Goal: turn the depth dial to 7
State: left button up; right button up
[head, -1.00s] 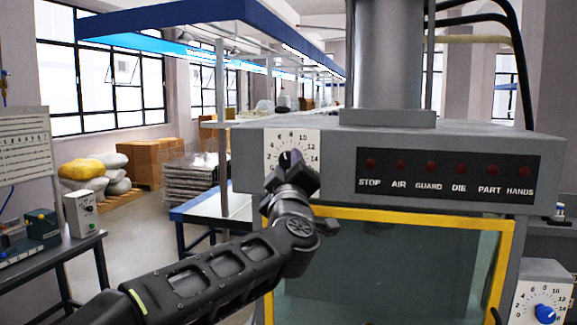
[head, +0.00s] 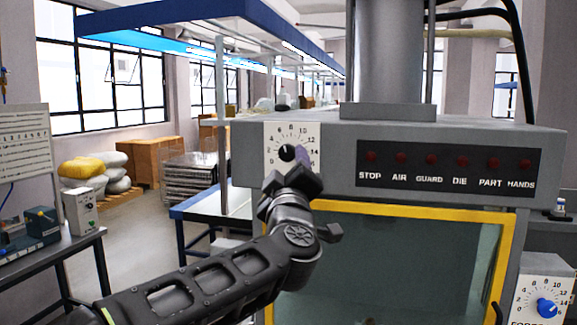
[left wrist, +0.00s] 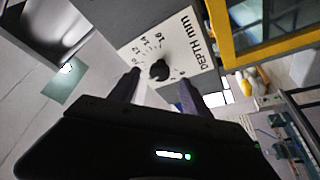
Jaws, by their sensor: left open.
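The depth dial is a black knob (head: 286,153) on a white numbered plate (head: 275,136) at the left end of the grey press front. In the left wrist view the knob (left wrist: 160,70) sits on the plate marked "DEPTH MM" (left wrist: 196,50). Which number the knob points to is too small to read surely. My left gripper (head: 291,180) is open, just below and in front of the knob in the head view. In the left wrist view its fingers (left wrist: 157,88) are spread either side of the knob's line, with nothing between them. My right gripper is not in view.
A lamp panel (head: 447,172) is right of the dial. A yellow-framed guard window (head: 400,250) is below. A second dial with a blue knob (head: 547,307) is at the lower right. A side bench (head: 80,248) stands at left.

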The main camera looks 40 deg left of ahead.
pick_arm(q)
jog(key=v, duration=0.4)
jog(key=shift+b, duration=0.35)
